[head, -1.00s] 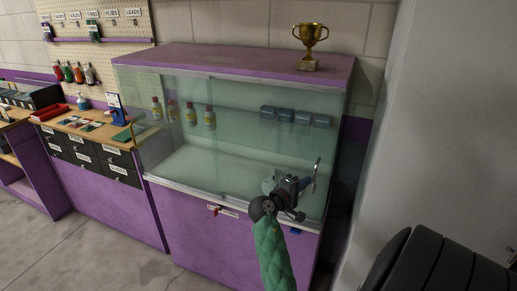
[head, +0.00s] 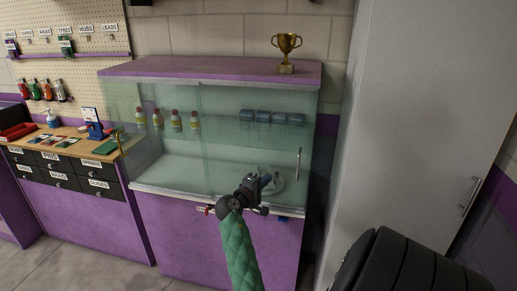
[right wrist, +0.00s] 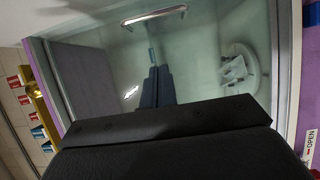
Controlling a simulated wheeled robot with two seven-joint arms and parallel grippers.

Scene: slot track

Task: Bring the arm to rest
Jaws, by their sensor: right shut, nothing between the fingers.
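My right arm in its green quilted sleeve rises from the bottom of the head view. Its dark right gripper (head: 264,188) is shut and empty. It is in front of the lower right part of a glass-fronted purple cabinet (head: 210,68), left of and below the upright door handle (head: 298,163). In the right wrist view the metal handle (right wrist: 155,17) shows at the top, apart from the gripper. My left gripper is not in view.
Behind the glass are several bottles (head: 176,121), blue boxes (head: 262,117) and a round white stand (right wrist: 238,72). A gold trophy (head: 287,48) stands on top. A workbench (head: 75,143) is at left, a tall grey cabinet (head: 410,120) at right.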

